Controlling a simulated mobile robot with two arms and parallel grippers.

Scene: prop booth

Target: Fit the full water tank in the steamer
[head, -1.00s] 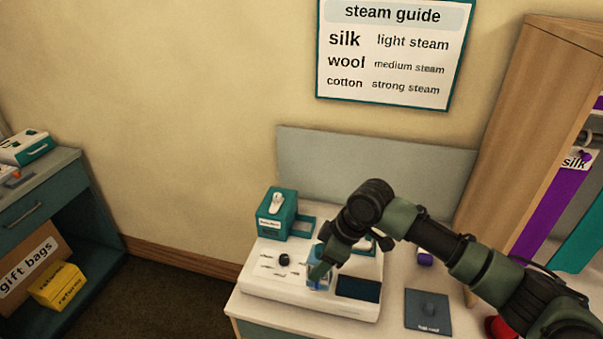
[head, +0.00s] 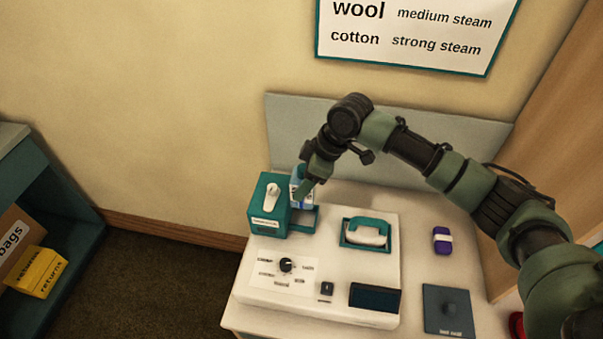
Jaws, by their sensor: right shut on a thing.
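The steamer (head: 375,278) is a white base on the table, with a teal housing (head: 264,207) at its back left. A teal open bay (head: 303,222) sits just right of that housing. My right gripper (head: 306,186) is shut on the water tank (head: 297,200), a blue and clear container with a pale label. The tank is upright at the bay, beside the housing. The gripper hides part of it, and I cannot tell whether its bottom touches the bay or how full it is. My left gripper is not in view.
A hand iron (head: 366,233) rests in a teal cradle on the base. A dial (head: 286,265) and dark panel (head: 374,296) are at the front. A purple item (head: 442,240) and dark heat-mat-like pad (head: 448,309) lie right. A grey back panel (head: 420,145) stands behind.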

